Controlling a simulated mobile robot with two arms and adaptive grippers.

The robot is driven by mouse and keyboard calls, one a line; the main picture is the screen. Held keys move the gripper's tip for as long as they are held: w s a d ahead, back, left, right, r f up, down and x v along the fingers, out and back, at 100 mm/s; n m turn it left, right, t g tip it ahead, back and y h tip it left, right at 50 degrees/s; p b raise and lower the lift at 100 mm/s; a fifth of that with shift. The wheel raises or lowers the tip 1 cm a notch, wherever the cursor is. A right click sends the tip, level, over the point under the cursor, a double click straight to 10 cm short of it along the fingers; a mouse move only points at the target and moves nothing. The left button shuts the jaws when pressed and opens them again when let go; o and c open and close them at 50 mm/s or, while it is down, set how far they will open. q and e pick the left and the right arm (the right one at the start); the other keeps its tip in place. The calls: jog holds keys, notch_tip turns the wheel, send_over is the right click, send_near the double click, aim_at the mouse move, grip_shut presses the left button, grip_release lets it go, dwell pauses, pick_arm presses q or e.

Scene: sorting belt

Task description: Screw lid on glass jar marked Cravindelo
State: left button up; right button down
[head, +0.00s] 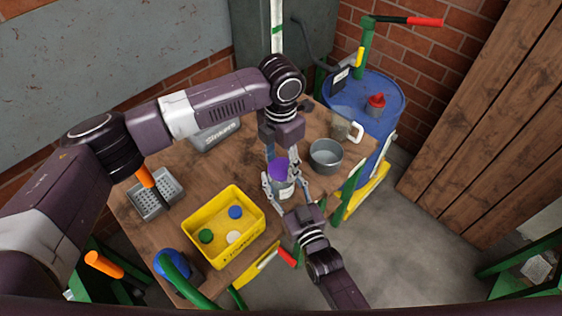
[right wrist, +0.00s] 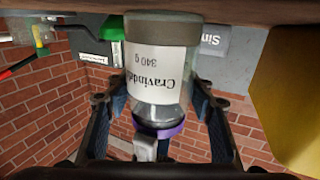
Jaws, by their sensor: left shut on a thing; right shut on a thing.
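The glass jar (head: 284,189) stands at the table's right-hand edge in the head view. In the right wrist view the jar (right wrist: 158,62) appears upside down, its white label reading "Cravindelo" in part and "340 g". My right gripper (head: 286,187) is shut around the jar, one finger on each side. The purple lid (head: 279,170) is at the jar's mouth; it also shows in the right wrist view (right wrist: 160,131). My left gripper (head: 283,155) reaches down from above and is shut on the lid. I cannot tell whether the threads are engaged.
A yellow bin (head: 191,246) with blue, green and white lids stands left of the jar. A grey pot (head: 325,157) and a pale mug (head: 345,129) stand to the right. A perforated grey basket (head: 142,206) and a grey labelled bin (head: 215,136) are farther left. A blue drum (head: 349,91) stands behind.

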pick_arm(q)
jog(key=o, duration=0.7)
jog(key=shift+c, duration=0.2)
jog(key=shift+r, duration=0.15)
jog(key=shift+r, duration=2.15)
